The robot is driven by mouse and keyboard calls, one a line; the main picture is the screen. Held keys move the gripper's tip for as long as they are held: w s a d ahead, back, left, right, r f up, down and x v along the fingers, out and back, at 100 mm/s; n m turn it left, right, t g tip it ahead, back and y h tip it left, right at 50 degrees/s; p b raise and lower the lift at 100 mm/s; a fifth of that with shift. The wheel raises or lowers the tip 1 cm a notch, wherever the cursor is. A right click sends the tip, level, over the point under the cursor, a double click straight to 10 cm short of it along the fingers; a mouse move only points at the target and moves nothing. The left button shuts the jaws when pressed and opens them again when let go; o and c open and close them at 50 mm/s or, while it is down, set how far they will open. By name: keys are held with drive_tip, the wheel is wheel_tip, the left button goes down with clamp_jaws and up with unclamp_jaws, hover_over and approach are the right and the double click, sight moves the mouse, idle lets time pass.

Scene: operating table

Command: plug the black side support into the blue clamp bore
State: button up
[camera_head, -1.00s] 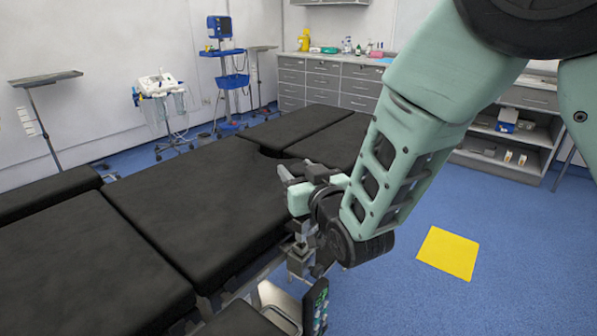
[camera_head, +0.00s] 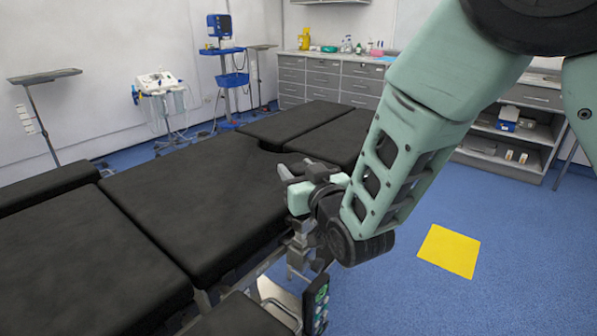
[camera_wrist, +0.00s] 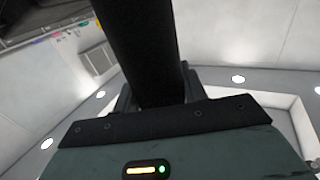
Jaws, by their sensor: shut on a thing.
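The black side support (camera_wrist: 140,45) shows in the wrist view as a thick dark bar rising from my gripper (camera_wrist: 158,88) past the top edge. The jaws are shut on it. In the head view my gripper (camera_head: 302,182) is beside the near right edge of the operating table, and I cannot make out the support there. A grey metal clamp-like part (camera_head: 298,262) is just below my gripper at the table's side. No blue clamp or bore can be made out; my wrist and forearm cover part of that area.
The black-padded operating table (camera_head: 190,205) fills the left and middle. A hand control (camera_head: 317,303) hangs at its near side. A yellow floor patch (camera_head: 449,251) lies on open blue floor to the right. Drawers (camera_head: 325,80) and wheeled equipment (camera_head: 228,75) stand at the back.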

drive_tip(key=shift+f+b, duration=0.4)
drive_tip(key=shift+f, duration=0.2)
drive_tip(key=o, duration=1.2)
drive_tip(key=p+v, duration=1.6)
drive_tip(key=v, duration=0.1)
drive_tip(key=shift+s+r, duration=0.15)
drive_tip(key=shift+s, duration=0.05)
drive_tip(key=shift+d, duration=0.15)
